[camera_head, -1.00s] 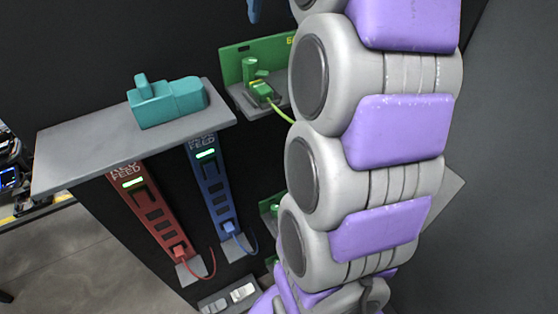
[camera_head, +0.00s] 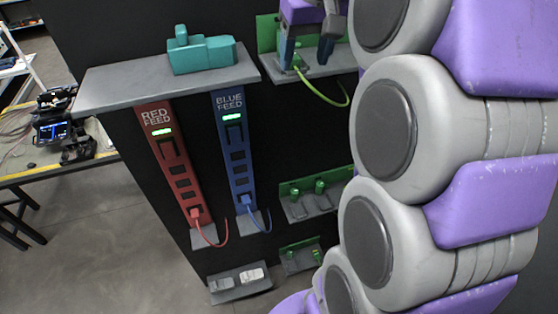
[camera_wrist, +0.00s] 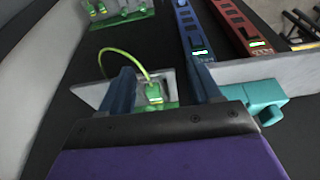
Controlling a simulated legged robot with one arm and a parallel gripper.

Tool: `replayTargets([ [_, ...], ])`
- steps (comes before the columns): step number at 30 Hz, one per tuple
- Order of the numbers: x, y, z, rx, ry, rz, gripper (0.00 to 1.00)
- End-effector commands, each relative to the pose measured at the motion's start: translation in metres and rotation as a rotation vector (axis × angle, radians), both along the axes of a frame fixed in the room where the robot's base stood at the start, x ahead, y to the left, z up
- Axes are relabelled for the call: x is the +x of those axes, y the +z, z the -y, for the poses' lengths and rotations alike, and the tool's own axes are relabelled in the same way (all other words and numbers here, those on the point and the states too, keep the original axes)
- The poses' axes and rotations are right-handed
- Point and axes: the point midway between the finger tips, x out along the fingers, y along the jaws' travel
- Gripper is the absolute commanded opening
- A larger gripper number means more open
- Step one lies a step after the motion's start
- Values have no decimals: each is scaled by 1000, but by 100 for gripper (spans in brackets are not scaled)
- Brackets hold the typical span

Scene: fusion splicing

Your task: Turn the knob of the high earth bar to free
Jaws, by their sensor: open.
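The high earth bar (camera_head: 266,33) is a green plate with a grey ledge on the dark panel. A green fitting (camera_wrist: 153,92) with a yellow-green cable (camera_wrist: 128,54) sits on it. My gripper (camera_head: 308,52) is at this bar, pointing down, and its blue fingers cover part of it. In the wrist view my gripper (camera_wrist: 163,76) is open, with one finger on each side of the fitting and visible gaps. I cannot tell the knob apart from the fitting, nor its setting.
A teal device (camera_head: 202,53) stands on a grey shelf (camera_head: 100,86) left of the bar. Red (camera_head: 175,165) and blue (camera_head: 234,150) feed strips hang below. Lower green bars (camera_head: 318,190) and a grey tray (camera_head: 235,288) are farther down. My arm fills the right side.

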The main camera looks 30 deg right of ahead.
Motion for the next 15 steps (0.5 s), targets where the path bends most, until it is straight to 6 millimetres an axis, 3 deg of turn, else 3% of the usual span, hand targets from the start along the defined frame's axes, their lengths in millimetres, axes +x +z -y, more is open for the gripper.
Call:
replayTargets([
  [3, -2, -23, -11, 6, 18, -19, 63],
  [15, -13, -85, -45, 18, 67, -74, 63],
])
